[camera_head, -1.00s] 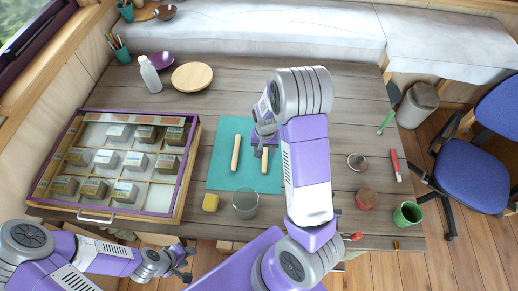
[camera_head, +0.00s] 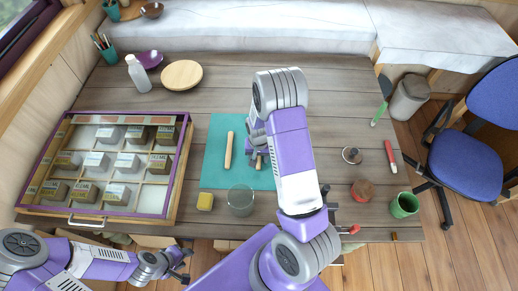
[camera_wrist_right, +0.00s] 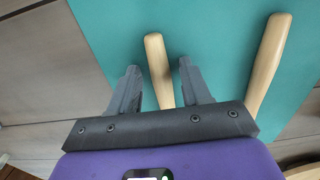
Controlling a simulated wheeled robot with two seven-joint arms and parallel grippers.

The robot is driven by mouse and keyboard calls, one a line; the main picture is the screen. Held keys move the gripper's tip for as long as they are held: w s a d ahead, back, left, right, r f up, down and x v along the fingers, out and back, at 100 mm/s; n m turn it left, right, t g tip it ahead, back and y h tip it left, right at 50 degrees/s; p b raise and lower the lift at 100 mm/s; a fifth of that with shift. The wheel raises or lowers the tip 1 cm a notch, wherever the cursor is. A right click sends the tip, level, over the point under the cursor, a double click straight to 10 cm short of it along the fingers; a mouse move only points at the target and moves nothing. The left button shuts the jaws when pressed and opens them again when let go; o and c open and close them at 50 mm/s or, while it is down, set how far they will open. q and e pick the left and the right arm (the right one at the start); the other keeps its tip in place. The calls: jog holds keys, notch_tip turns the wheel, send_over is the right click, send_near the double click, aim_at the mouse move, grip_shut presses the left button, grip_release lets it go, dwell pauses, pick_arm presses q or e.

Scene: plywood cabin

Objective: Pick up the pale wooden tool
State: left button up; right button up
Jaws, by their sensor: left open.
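Two pale wooden tools lie side by side on a teal mat (camera_head: 212,165). The left tool (camera_head: 229,150) lies clear of my grippers; it shows at the right of the right wrist view (camera_wrist_right: 268,62). The other tool (camera_head: 259,162) is partly hidden by my right gripper (camera_head: 259,155) in the head view. In the right wrist view my right gripper (camera_wrist_right: 160,78) is open, with this tool (camera_wrist_right: 157,62) showing between its fingers, not clamped. My left gripper (camera_head: 182,268) is open and empty at the lower left, away from the mat.
A compartment box (camera_head: 180,178) with several labelled blocks stands left. A red-handled tool (camera_head: 391,157) and green cup (camera_head: 404,205) lie right.

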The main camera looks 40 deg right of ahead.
grip_shut()
